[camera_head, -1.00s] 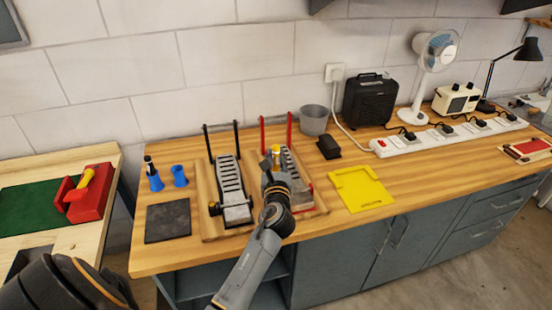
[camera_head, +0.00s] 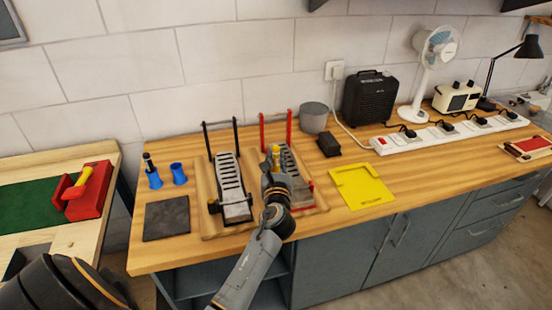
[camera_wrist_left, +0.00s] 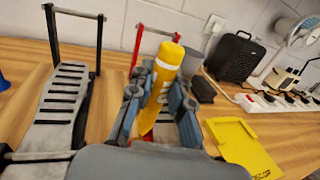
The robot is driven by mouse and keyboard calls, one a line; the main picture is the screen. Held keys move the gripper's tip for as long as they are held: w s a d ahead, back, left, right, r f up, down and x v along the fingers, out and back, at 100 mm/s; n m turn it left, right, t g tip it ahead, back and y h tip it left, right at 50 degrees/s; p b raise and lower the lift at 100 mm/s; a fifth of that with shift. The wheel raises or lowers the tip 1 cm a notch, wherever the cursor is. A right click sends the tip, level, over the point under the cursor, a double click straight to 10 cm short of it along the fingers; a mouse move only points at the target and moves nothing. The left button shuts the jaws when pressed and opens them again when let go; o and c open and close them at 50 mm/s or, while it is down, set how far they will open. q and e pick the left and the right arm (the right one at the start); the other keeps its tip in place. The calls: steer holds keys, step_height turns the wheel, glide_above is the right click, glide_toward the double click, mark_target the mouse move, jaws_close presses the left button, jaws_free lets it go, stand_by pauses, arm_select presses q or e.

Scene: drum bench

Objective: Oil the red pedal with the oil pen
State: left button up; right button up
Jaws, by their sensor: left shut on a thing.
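My left gripper (camera_head: 274,166) is shut on the yellow oil pen (camera_head: 276,151), which has a white band near its upper end. The left wrist view shows the pen (camera_wrist_left: 166,72) tilted between the fingers (camera_wrist_left: 158,100). The gripper and pen are over the red pedal (camera_head: 297,166), a slotted grey plate with a red upright frame. They hide much of its plate. The pen's lower tip is partly hidden, so I cannot tell whether it touches the pedal. My right gripper is not in view.
A similar pedal with a black frame (camera_head: 231,185) stands just left. Blue holders (camera_head: 179,174) and a dark square mat (camera_head: 167,217) are farther left. A yellow tray (camera_head: 361,187), black block (camera_head: 328,144) and grey cup (camera_head: 313,117) are to the right. Bare wood lies beyond the tray.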

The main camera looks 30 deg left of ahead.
arm_select(q)
steer(key=shift+f, duration=0.4)
stand_by(0.4)
steer(key=shift+f+b, duration=0.6)
steer(key=shift+b, duration=0.05)
stand_by(0.5)
stand_by(0.6)
steer(key=shift+r, duration=0.15)
